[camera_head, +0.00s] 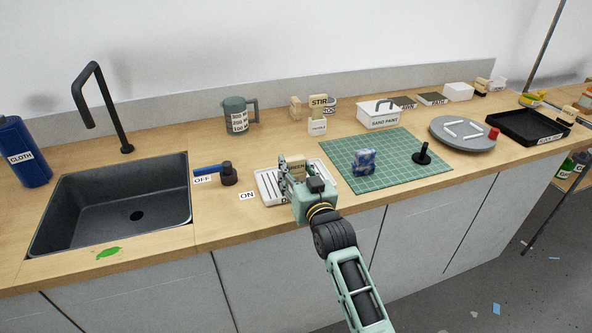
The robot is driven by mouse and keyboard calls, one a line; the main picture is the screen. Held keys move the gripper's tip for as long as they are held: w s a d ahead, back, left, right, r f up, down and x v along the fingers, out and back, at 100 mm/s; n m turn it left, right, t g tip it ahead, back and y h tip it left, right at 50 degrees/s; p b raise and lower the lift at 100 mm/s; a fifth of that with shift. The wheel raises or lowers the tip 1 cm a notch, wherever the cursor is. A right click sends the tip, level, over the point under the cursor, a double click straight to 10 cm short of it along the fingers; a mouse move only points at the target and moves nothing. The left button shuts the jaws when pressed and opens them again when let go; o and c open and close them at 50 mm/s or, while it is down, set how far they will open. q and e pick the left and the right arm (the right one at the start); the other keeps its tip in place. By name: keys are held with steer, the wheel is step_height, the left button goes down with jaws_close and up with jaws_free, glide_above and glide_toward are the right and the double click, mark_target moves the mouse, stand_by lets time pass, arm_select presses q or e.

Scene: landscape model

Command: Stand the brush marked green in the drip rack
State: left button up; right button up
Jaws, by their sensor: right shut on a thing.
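Whether the brush touches the rack cannot be told. The rack's right part is hidden behind my gripper. My left gripper is not in view.
A blue tap lever (212,169) with OFF and ON labels lies left of the rack, by the dark sink (60,222). A green cutting mat (395,175) with a blue-white block (364,161) lies to the right. A measuring jug (237,115) stands behind.

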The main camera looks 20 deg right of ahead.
steer(key=o, duration=0.7)
steer(key=shift+f, duration=0.15)
steer(key=o, duration=0.5)
steer(key=shift+c, duration=0.2)
steer(key=shift+s+r, duration=0.1)
steer(key=shift+r, duration=0.1)
steer(key=s, duration=1.2)
steer(key=shift+d+b, duration=0.25)
steer(key=shift+b, duration=0.05)
